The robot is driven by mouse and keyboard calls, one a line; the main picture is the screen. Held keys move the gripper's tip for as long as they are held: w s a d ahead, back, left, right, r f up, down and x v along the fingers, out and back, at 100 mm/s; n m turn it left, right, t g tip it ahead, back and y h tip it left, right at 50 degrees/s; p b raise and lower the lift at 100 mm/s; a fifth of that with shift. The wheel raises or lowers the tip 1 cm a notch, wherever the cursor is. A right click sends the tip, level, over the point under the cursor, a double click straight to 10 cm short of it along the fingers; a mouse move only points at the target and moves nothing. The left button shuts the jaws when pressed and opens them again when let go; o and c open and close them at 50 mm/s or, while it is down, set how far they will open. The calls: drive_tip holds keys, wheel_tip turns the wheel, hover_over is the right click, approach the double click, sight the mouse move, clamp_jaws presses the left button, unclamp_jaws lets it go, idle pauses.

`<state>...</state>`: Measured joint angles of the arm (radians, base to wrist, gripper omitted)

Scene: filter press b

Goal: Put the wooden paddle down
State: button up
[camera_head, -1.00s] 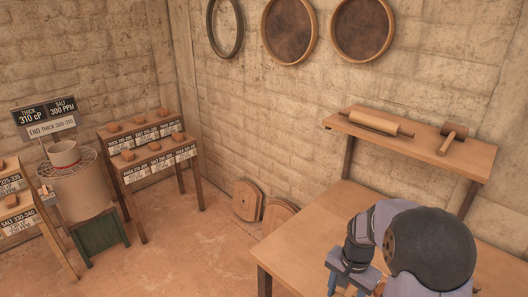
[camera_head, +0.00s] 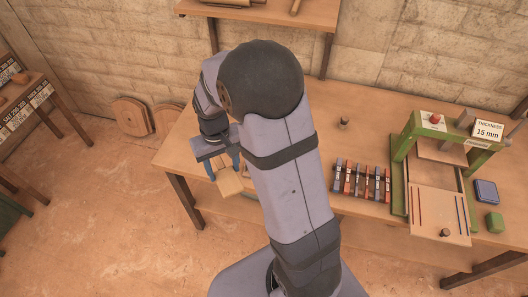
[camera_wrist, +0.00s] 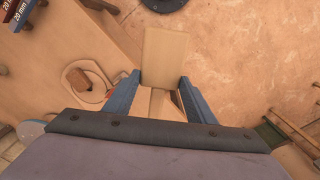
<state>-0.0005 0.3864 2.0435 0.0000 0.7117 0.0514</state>
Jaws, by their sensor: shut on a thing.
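The wooden paddle (camera_head: 229,184) is a pale flat board. My gripper (camera_head: 224,166) is shut on it, above the left end of the wooden table near its front edge. In the wrist view the paddle (camera_wrist: 164,58) sticks out between the two blue fingers of my gripper (camera_wrist: 158,92), its narrower part between them. My arm hides part of the table around it. I cannot tell whether the paddle touches the table.
The wooden table (camera_head: 180,155) carries a row of several dark and red pieces (camera_head: 362,183), a green press (camera_head: 440,160), a small dark knob (camera_head: 344,122), a blue box (camera_head: 485,191) and a green block (camera_head: 494,222). A shelf (camera_head: 270,12) is behind. The table's back left is clear.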

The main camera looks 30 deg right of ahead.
drive_tip(key=w+r+m+b, duration=0.1)
drive_tip(key=w+r+b, duration=0.1)
drive_tip(key=w+d+r+m+b, duration=0.1)
drive_tip(key=w+r+m+b, duration=0.1)
drive_tip(key=shift+d+b, duration=0.1)
drive_tip(key=shift+b, duration=0.2)
drive_tip(key=s+d+f+m+b, duration=0.2)
drive_tip(key=s+d+f+b, duration=0.2)
drive_tip(key=d+f, duration=0.4)
drive_tip(key=s+d+f+m+b, duration=0.3)
drive_tip(key=d+f+b, duration=0.4)
drive_tip(key=d, duration=0.5)
drive_tip(key=shift+s+f, duration=0.75)
drive_tip(key=shift+s, duration=0.05)
drive_tip(key=shift+f+p, duration=0.55)
drive_tip(key=shift+f, duration=4.4)
drive_tip(key=shift+f, duration=0.2)
drive_tip(key=o, duration=1.2)
